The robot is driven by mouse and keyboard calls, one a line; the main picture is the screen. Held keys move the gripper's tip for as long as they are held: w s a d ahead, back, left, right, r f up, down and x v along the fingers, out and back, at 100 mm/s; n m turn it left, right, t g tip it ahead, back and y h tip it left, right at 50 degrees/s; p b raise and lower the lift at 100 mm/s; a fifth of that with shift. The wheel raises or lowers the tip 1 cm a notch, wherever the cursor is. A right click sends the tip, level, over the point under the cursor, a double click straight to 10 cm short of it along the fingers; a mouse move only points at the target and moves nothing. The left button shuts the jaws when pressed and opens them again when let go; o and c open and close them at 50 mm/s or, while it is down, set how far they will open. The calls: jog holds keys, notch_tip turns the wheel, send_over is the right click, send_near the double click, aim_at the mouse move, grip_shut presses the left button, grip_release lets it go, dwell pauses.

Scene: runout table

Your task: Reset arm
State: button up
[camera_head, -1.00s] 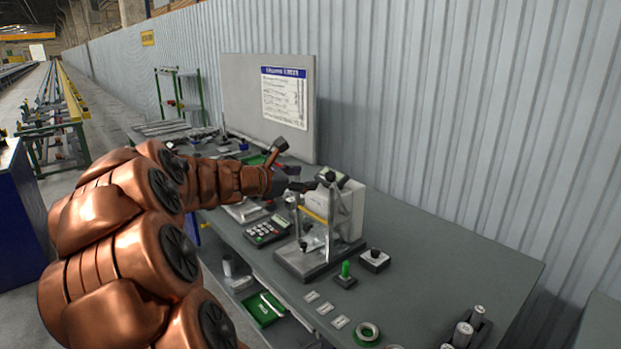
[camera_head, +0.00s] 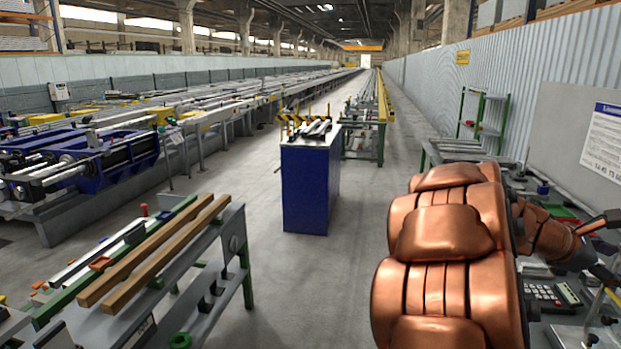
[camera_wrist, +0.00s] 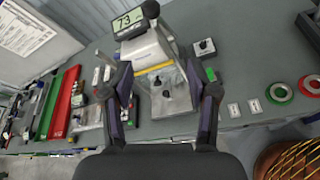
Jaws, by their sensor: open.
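My copper-coloured arm reaches over the workbench at the right of the head view. My gripper (camera_head: 606,246) is at the right edge there, partly cut off. In the wrist view my gripper (camera_wrist: 161,88) is open, with its two dark fingers apart and nothing between them. Beyond the fingers stands a bench instrument (camera_wrist: 148,48) with a display reading about 73 and a clear-sided stand. The gripper is above the bench and apart from the instrument, as far as I can tell.
Green and red trays (camera_wrist: 62,103) lie left on the bench, tape rolls (camera_wrist: 279,92) right. In the head view, a blue cabinet (camera_head: 306,185) stands mid-aisle and a rack with wooden bars (camera_head: 150,262) is at left. The grey floor between is clear.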

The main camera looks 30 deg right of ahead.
jog(key=w+a+f+m+t+y, duration=0.2)
jog(key=w+a+f, duration=0.15)
jog(key=a, duration=0.65)
jog(key=w+a+f+m+t+y, duration=0.25)
jog(key=a+f, duration=0.25)
jog(key=a, duration=0.5)
jog(key=w+a+f+m+t+y, duration=0.15)
jog(key=w+a+f, duration=0.25)
jog(key=a, duration=0.6)
jog(key=s+a+f+y, duration=0.2)
jog(key=a, duration=1)
jog(key=s+a+f+y, duration=0.3)
jog(key=a, duration=0.9)
jog(key=shift+y, duration=0.3)
